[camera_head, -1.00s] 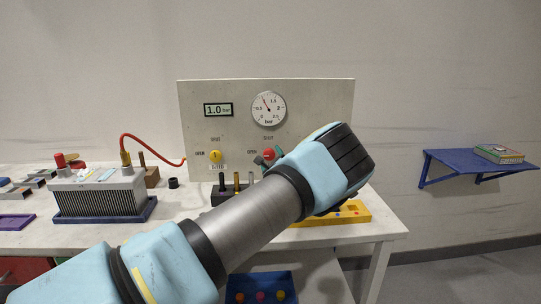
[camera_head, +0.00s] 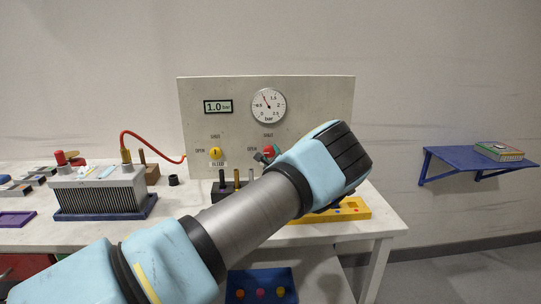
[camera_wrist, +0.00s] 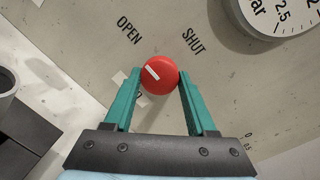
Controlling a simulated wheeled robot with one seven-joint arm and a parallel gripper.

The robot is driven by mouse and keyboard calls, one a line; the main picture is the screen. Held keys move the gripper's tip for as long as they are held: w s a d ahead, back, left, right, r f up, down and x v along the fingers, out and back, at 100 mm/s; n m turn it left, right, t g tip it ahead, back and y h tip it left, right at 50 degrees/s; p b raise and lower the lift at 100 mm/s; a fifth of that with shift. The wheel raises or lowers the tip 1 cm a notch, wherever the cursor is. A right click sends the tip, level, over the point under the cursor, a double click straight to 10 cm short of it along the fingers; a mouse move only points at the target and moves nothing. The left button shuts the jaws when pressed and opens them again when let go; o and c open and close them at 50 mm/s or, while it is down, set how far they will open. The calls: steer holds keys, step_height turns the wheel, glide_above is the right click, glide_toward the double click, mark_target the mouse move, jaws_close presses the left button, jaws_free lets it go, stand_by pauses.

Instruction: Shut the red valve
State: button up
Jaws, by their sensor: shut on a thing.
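The red valve (camera_wrist: 160,75) is a round knob with a white mark on a pale panel (camera_wrist: 85,60). In the wrist view its mark points up-left, roughly to the OPEN label (camera_wrist: 128,30), away from the SHUT label (camera_wrist: 193,42). My gripper (camera_wrist: 161,84) has its teal fingers on both sides of the knob, shut on it. In the head view the red valve (camera_head: 268,152) shows just past my wrist, which hides part of the panel. The gauge (camera_head: 268,105) and display (camera_head: 218,107) stand above; the display reads 1.0 bar.
A yellow bleed valve (camera_head: 215,154) sits left of the red one. A finned unit (camera_head: 98,192) with a red hose is at left. A blue shelf (camera_head: 465,160) is at right.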

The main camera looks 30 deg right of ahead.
steer(key=shift+c, duration=0.9)
steer(key=shift+f, duration=0.1)
steer(key=m, duration=0.3)
steer(key=shift+m+b, duration=0.35)
steer(key=shift+m, duration=0.05)
steer(key=m, duration=0.4)
steer(key=shift+a+m+t+h, duration=0.15)
steer(key=shift+m+t+h, duration=0.15)
steer(key=shift+m, duration=0.1)
steer(key=m+p, duration=0.1)
steer(key=m, duration=0.4)
steer(key=shift+w+m+h, duration=0.1)
steer(key=shift+m+h, duration=0.2)
steer(key=shift+m, duration=0.1)
steer(key=shift+a+m+h+p, duration=0.15)
steer(key=shift+m+p, duration=0.15)
steer(key=shift+m, duration=0.85)
steer(key=shift+m+h+p, duration=0.15)
steer(key=shift+m+p, duration=0.15)
steer(key=shift+m, duration=0.85)
